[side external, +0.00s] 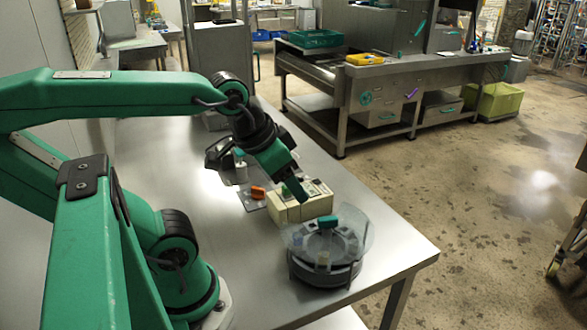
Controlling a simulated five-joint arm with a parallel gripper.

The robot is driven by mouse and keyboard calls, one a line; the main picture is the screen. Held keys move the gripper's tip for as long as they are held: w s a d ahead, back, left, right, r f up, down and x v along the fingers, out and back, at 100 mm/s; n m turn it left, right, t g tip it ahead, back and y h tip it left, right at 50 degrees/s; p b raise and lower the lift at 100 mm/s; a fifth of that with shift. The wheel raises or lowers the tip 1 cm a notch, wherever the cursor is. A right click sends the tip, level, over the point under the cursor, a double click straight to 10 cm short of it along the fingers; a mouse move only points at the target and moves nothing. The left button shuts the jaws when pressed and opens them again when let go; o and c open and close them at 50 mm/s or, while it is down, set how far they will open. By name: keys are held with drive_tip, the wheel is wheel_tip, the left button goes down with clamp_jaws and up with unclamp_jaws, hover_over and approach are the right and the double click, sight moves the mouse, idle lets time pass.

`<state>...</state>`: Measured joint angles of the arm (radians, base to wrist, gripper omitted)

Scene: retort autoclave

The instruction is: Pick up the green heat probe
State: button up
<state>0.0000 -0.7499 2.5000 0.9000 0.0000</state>
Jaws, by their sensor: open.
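My gripper (294,192) is open and points down over a cream block-like holder (313,208) on the metal table. A small green piece shows beside its fingertips; I cannot tell whether this is the green heat probe or part of my gripper. Another green piece (328,222) sits on top of the round grey device with a clear lid (327,272), to the right and nearer the camera. It looks like a handle, but I cannot tell for sure. No clear probe shape can be made out at this size.
An orange object (258,192) lies on a grey plate (247,203) left of the cream holder. A dark device (222,153) stands behind it. The steel table (392,247) is bare towards its right corner. A steel counter (375,88) stands across the floor.

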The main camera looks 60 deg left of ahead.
drive_tip(key=shift+c, duration=0.7)
drive_tip(key=shift+w, duration=0.1)
drive_tip(key=g, duration=0.5)
hover_over(287, 195)
wheel_tip(287, 195, down, 9)
drive_tip(key=shift+w+a+r, duration=0.1)
drive_tip(key=shift+w, duration=0.05)
drive_tip(key=shift+a+f+g, duration=0.3)
drive_tip(key=shift+a+f, duration=0.1)
drive_tip(key=shift+a, duration=0.05)
drive_tip(key=shift+w+f, duration=0.1)
drive_tip(key=shift+f, duration=3.8)
